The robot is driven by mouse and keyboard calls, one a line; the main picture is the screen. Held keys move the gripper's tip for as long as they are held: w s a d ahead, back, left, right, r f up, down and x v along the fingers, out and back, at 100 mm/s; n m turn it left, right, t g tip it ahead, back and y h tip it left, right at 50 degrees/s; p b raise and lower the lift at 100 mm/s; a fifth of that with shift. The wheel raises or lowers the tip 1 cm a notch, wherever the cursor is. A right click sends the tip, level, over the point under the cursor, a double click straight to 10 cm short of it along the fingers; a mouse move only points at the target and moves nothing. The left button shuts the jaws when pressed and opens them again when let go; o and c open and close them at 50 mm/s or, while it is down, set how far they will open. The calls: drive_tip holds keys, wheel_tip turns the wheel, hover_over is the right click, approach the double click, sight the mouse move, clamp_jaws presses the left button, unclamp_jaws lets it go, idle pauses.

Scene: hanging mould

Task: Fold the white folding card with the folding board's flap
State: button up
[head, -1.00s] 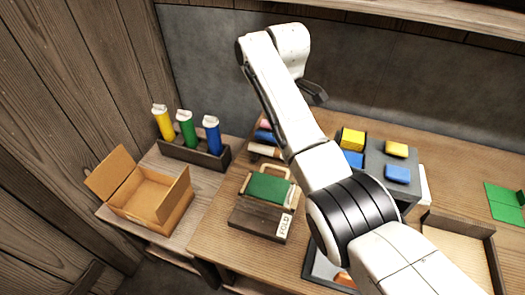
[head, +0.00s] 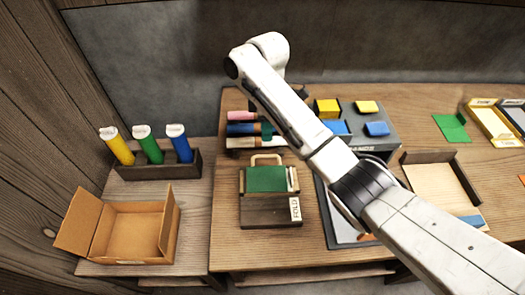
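The folding board (head: 270,209) lies on the wooden table, left of my arm, with a FOLD label (head: 295,209) at its near right corner. A green panel (head: 266,179) covers its far part, and a tan loop handle (head: 265,158) stands at the far edge. A narrow pale strip (head: 292,179) shows at the panel's right side; I cannot tell whether it is the white folding card. No whole white card is clear. My gripper (head: 302,92) is mostly hidden behind my arm, beyond the board and apart from it. Its fingers cannot be made out.
Rolls (head: 242,129) lie behind the board. Yellow and blue blocks sit on a grey stand (head: 370,142) to the right. An open cardboard box (head: 135,226) and a dark rack (head: 158,168) of three bottles are left. A wooden tray (head: 438,183) lies right of my arm.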

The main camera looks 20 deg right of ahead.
sight(266, 172)
drive_tip(key=f, duration=0.3)
drive_tip(key=f+b, duration=0.1)
drive_tip(key=f, duration=0.2)
drive_tip(key=s+f+b, duration=0.1)
drive_tip(key=f, duration=0.2)
drive_tip(key=shift+a, duration=0.15)
drive_tip(key=shift+c, duration=0.4)
clamp_jaws()
drive_tip(key=shift+r, duration=0.1)
idle(0.6)
